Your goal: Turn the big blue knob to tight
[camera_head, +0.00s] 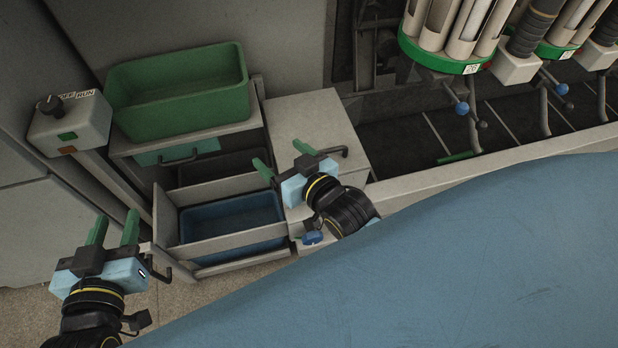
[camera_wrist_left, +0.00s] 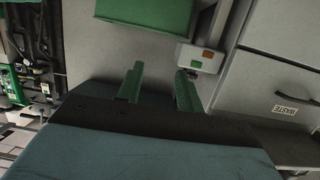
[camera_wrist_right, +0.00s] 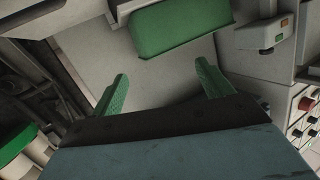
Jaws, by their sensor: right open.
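A blue knob-like piece (camera_head: 313,237) shows low on the small cabinet, just below my right gripper in the head view; the wrist partly crowds it, and I cannot read any tight marking. Smaller blue ball knobs sit on levers at the winder, one nearer (camera_head: 461,108) and one further right (camera_head: 561,89). My right gripper (camera_head: 284,160) is open and empty above the cabinet and drawers, touching no knob. My left gripper (camera_head: 114,230) is open and empty at the lower left, far from the blue knobs.
A green bin (camera_head: 178,88) stands on a shelf above an open drawer with a blue tray (camera_head: 232,216). An OFF/RUN switch box (camera_head: 70,124) is at the left. Winder heads with green rims (camera_head: 440,62) stand at the upper right. A pale rail (camera_head: 480,165) runs along the machine's front.

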